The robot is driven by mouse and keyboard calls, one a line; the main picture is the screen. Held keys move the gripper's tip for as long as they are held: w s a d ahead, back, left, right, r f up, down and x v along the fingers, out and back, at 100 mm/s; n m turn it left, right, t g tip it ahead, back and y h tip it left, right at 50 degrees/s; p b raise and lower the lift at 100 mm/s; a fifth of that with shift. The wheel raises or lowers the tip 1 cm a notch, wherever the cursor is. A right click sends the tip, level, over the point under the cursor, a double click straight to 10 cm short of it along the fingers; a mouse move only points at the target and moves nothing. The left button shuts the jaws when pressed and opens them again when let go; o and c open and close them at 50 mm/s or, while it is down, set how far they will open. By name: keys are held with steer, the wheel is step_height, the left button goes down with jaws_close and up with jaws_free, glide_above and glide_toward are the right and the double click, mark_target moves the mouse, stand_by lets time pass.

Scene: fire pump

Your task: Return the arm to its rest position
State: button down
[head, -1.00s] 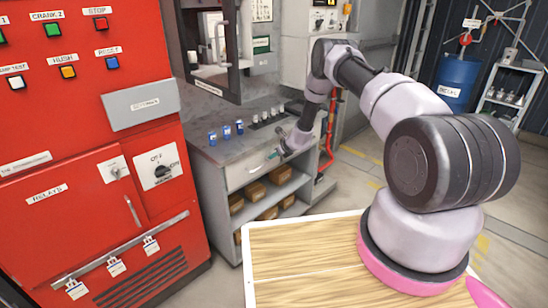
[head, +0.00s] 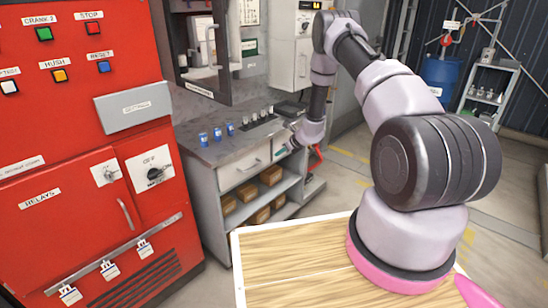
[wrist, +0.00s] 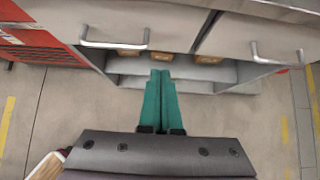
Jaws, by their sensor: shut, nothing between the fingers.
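My arm rises from the wooden-topped base at the right of the head view and bends over toward the grey workbench. My gripper (head: 283,150) hangs in front of the bench's drawers, small in the head view. In the wrist view my gripper (wrist: 161,75) shows its two green fingers together, with nothing between them. The fingers point toward the bench's lower shelf, below two drawer handles, a left one (wrist: 115,44) and a right one (wrist: 277,58). I see no contact with the bench.
The grey workbench (head: 208,185) carries blue cans (head: 217,133) and boxes (head: 250,190) on its shelf. A red control cabinet (head: 75,160) stands close at the left. A blue drum (head: 440,75) and a shelf rack (head: 490,95) stand far right. The floor between is open.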

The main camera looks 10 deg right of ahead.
steer(key=s+a+r+n+y, duration=0.1)
steer(key=a+r+n, duration=0.15)
steer(key=r, duration=0.85)
steer(key=s+a+r+n+y, duration=0.1)
steer(key=r+n, duration=0.3)
steer(key=r, duration=0.8)
steer(key=s+a+r+n+g, duration=0.1)
steer(key=s+r+n, duration=0.2)
steer(key=s+r, duration=0.35)
steer(key=s+a+r+n, duration=0.1)
steer(key=s+r+n, duration=0.2)
steer(key=r, duration=0.7)
steer(key=s+r+n+h, duration=0.1)
steer(key=s+r+n, duration=0.2)
steer(key=s+r, duration=0.4)
steer(key=s+r+n, duration=0.4)
steer(key=s, duration=0.6)
steer(key=s+d+r+n+h, duration=0.1)
steer(key=s+d+n+h, duration=0.1)
steer(key=s, duration=0.6)
steer(key=s+d+r+n+t+h, duration=0.1)
steer(key=s+d+n+h, duration=0.1)
steer(key=s+d, duration=0.3)
steer(key=s+n, duration=0.1)
steer(key=s, duration=0.2)
steer(key=shift+s+r, duration=0.2)
steer(key=shift+r, duration=0.1)
steer(key=shift+w, duration=0.1)
